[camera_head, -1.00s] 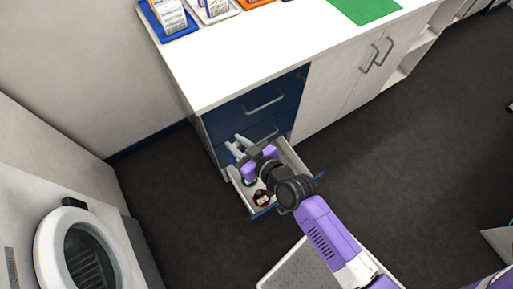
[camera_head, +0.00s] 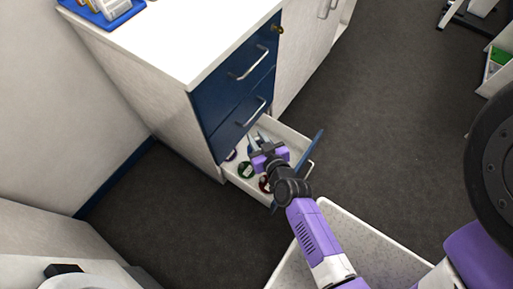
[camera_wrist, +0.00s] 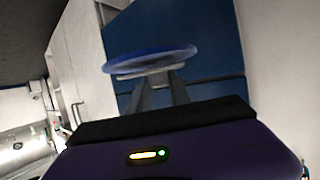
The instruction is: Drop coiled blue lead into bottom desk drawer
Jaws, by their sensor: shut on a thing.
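The coiled blue lead (camera_wrist: 150,59) shows in the wrist view as a thin blue ring seen nearly edge-on. My gripper (camera_wrist: 157,84) is shut on it, with the coil across the fingertips. In the head view my gripper (camera_head: 258,140) is over the open bottom desk drawer (camera_head: 296,142), towards its back; I cannot make out the lead clearly there. The drawer is pulled out, with a pale inside and a blue front.
The desk's upper blue drawers (camera_head: 240,75) are shut above the open one. A blue tray (camera_head: 103,12) sits on the white desktop (camera_head: 165,40). A speckled pale surface (camera_head: 350,235) is near the drawer's front. Dark floor (camera_head: 390,120) is clear to the right.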

